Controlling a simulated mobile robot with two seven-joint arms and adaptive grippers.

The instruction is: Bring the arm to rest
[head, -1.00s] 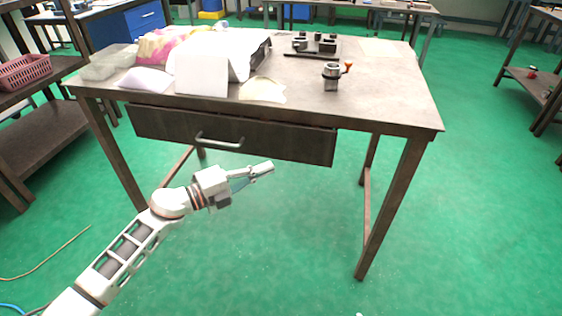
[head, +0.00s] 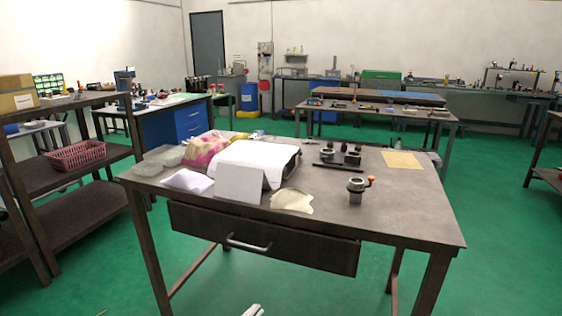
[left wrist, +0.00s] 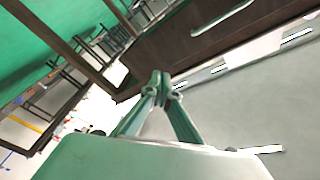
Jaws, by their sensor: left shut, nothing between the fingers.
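My left gripper (head: 253,311) shows only as its pale fingertips at the bottom edge of the head view, below the table drawer. In the left wrist view the two fingers (left wrist: 160,82) meet at their tips, shut with nothing between them. The rest of my left arm is out of the head view. My right gripper is in neither view. The indexing chuck (head: 357,190), a small dark cylinder with an orange-knobbed handle, stands on the table (head: 400,208), well above and apart from my gripper.
The drawer (head: 262,239) is shut, with a metal handle (head: 248,243). A dark fixture (head: 340,157), white sheets, bags and a tan paper (head: 402,160) lie on the table. A shelf with a pink basket (head: 75,155) stands at left. Green floor is open at right.

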